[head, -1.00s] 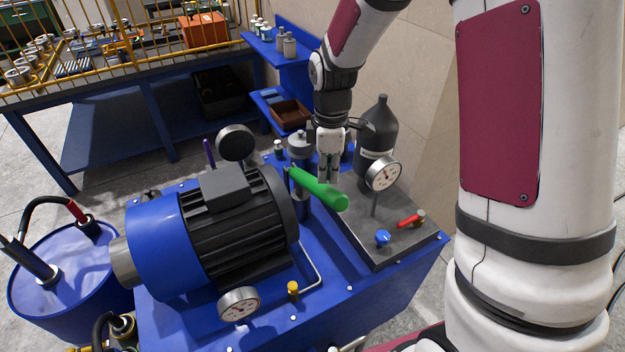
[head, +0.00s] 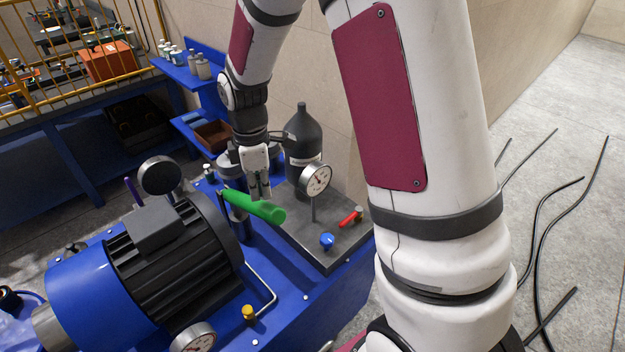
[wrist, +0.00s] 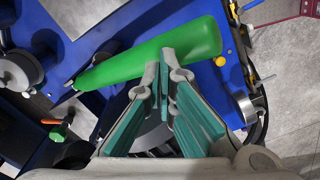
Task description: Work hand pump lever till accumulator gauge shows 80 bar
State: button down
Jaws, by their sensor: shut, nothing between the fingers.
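The pump lever has a thick green handle (head: 255,206), which slants out toward the camera and to the right from the pump behind the motor. My gripper (head: 262,194) points down at the handle, its fingers together and empty. In the wrist view the teal-padded fingers (wrist: 167,85) overlap the near edge of the green handle (wrist: 150,58); they are not around it, and contact cannot be told. The accumulator, a black bottle (head: 303,138), stands behind a white-faced gauge (head: 316,179). The gauge's needle is too small to read.
A blue valve knob (head: 327,241) and a red lever (head: 350,217) sit on the grey plate (head: 318,255) right of the handle. The black-finned motor (head: 170,250) is at left. Another gauge (head: 193,338) is at the bottom. Hoses (head: 540,220) lie on the right floor.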

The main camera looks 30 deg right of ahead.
aim_at(263, 203)
jog(key=shift+f+b, duration=2.5)
jog(key=shift+f, duration=3.7)
jog(key=shift+s+r+p, duration=0.1)
jog(key=shift+r+p, duration=1.7)
jog(key=shift+r, duration=1)
jog(key=shift+r+p, duration=1.75)
jog(key=shift+r, duration=1.8)
jog(key=shift+f, duration=0.15)
jog(key=shift+f+b, duration=2.4)
jog(key=shift+f, duration=3.85)
jog(key=shift+r+p, duration=1.35)
jog(key=shift+r, duration=1)
jog(key=shift+r+p, duration=1.85)
jog(key=shift+r, duration=2.2)
